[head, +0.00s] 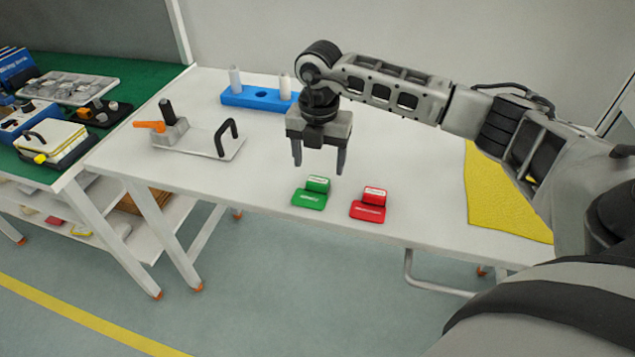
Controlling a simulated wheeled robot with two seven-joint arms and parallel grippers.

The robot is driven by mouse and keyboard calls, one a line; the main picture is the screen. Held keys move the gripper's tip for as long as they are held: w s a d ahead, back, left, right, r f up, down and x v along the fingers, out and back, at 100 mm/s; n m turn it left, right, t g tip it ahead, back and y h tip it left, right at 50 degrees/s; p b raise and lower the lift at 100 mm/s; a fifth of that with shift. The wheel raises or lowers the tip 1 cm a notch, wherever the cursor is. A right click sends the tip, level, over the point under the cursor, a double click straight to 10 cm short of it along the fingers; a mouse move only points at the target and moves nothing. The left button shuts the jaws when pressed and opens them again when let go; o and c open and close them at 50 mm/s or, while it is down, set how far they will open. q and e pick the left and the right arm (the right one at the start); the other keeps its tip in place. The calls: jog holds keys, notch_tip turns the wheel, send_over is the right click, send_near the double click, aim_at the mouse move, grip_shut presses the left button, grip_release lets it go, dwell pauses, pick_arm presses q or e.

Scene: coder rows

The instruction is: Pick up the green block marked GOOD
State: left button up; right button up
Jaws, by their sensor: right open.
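The green block (317,184) stands at the back of a green base (308,200) near the front edge of the white table. It has a pale label on top, too small to read. A red block (375,195) on a red base (367,212) stands to its right. My right gripper (319,170) points down with its two fingers apart and nothing between them. It appears above and a little behind the green block, apart from it. My left gripper is not in view.
A blue holder (258,97) with white pegs stands at the back. A grey plate (215,143) with a black handle and an orange-levered clamp (170,128) lies to the left. A yellow mat (500,195) covers the right side. A green-topped bench (135,82) with several tools adjoins at left.

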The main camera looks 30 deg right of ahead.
aim_at(317, 181)
jog(key=f, duration=0.4)
jog(key=shift+a+f, duration=0.2)
jog(key=shift+f, duration=0.2)
jog(key=c, duration=1.1)
jog(key=shift+o, duration=0.2)
jog(key=shift+r, duration=0.2)
